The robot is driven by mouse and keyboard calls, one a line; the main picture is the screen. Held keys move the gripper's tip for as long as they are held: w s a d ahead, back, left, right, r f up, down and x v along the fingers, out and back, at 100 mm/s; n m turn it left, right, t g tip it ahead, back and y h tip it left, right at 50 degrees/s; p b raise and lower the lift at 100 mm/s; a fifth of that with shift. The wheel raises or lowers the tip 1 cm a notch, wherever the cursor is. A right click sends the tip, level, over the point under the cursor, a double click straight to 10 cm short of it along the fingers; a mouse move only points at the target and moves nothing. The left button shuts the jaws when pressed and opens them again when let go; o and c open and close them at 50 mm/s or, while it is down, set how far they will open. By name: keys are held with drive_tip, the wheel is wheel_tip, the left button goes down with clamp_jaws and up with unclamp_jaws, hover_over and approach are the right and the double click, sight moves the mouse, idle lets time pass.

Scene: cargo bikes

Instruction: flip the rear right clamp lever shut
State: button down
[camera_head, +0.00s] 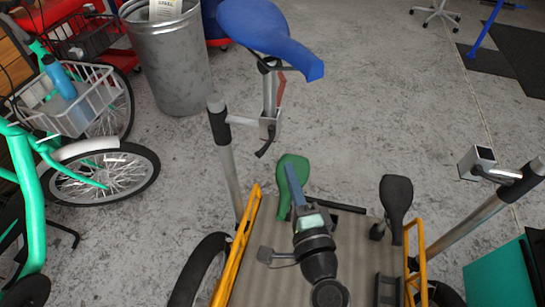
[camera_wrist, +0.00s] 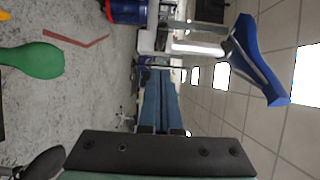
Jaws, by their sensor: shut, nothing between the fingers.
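Two clamps show in the head view. One clamp (camera_head: 268,130) is at the left post and grips the seat post under a blue saddle (camera_head: 262,28); its black lever (camera_head: 264,150) hangs down. The other clamp (camera_head: 478,162) is empty, on the right post, with a dark lever beside it (camera_head: 498,175). I cannot tell which is the rear right one. My gripper (camera_head: 293,180) is shut and empty over the cargo bed, below the left clamp and apart from both. In the wrist view the blue fingers (camera_wrist: 158,95) are together; the blue saddle (camera_wrist: 255,65) is at upper right.
A green saddle (camera_head: 291,172) stands close beside my gripper. A black saddle (camera_head: 396,200) is to the right, between yellow rails (camera_head: 418,240). A metal bin (camera_head: 172,60) and a green bicycle (camera_head: 25,180) are at left.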

drive_tip(key=shift+w+a+p, duration=0.55)
drive_tip(key=shift+w+a, duration=1.25)
drive_tip(key=shift+a, duration=0.05)
